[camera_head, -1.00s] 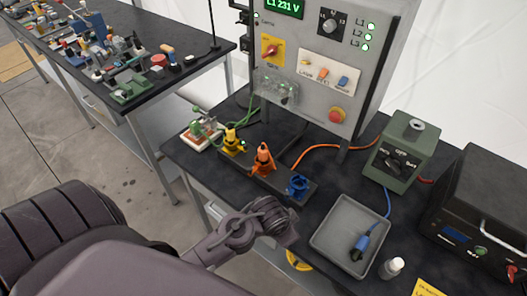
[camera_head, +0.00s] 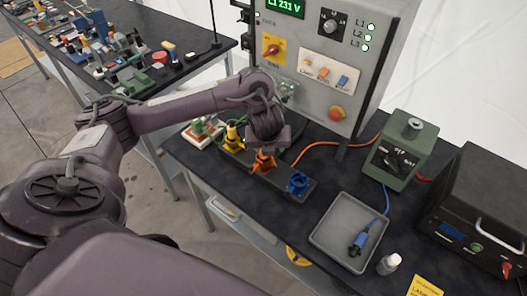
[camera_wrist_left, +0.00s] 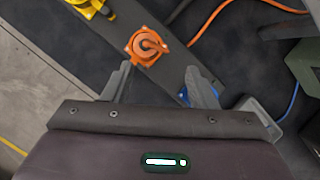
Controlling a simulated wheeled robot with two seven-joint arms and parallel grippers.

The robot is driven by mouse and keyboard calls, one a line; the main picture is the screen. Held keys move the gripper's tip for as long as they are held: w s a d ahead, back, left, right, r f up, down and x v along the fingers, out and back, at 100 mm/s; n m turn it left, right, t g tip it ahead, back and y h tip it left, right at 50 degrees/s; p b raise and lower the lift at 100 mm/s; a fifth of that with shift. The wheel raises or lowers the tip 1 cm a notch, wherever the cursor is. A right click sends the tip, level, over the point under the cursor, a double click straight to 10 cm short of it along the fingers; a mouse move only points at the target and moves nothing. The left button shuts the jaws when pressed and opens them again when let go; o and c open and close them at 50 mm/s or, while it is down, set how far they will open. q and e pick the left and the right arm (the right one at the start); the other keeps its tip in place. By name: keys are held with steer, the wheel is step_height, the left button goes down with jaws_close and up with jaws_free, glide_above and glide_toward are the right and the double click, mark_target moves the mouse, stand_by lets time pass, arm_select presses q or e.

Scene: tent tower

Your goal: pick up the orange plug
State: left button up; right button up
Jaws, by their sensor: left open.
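The orange plug (camera_head: 263,162) stands upright in a dark rack (camera_head: 225,168) on the bench, between a yellow plug (camera_head: 234,137) and a blue socket piece (camera_head: 298,184). My left gripper (camera_head: 268,146) is right above the orange plug and hides its top in the head view. In the left wrist view the open, empty fingers of my left gripper (camera_wrist_left: 162,86) point toward the orange plug (camera_wrist_left: 147,46), which lies just beyond the fingertips, slightly left of their middle. My right gripper is not in view.
A grey tray (camera_head: 318,236) holds a blue plug (camera_head: 360,243) on a blue cable. A panel (camera_head: 330,85) stands behind the rack.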

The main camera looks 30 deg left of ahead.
mark_target(263, 158)
arm_select(q)
steer(key=shift+y, duration=0.3)
steer(key=a+f, duration=0.1)
steer(key=w+a+f+b, duration=0.1)
steer(key=f, duration=0.1)
steer(key=a+f, duration=0.1)
steer(key=f, duration=0.1)
steer(key=shift+w+a+f+b, duration=0.1)
steer(key=shift+w+f+b, duration=0.15)
steer(key=shift+w+b, duration=0.1)
steer(key=shift+w+f, duration=0.25)
steer(key=shift+f, duration=0.2)
steer(key=c, duration=0.9)
steer(key=shift+c, duration=0.6)
steer(key=shift+r, duration=0.15)
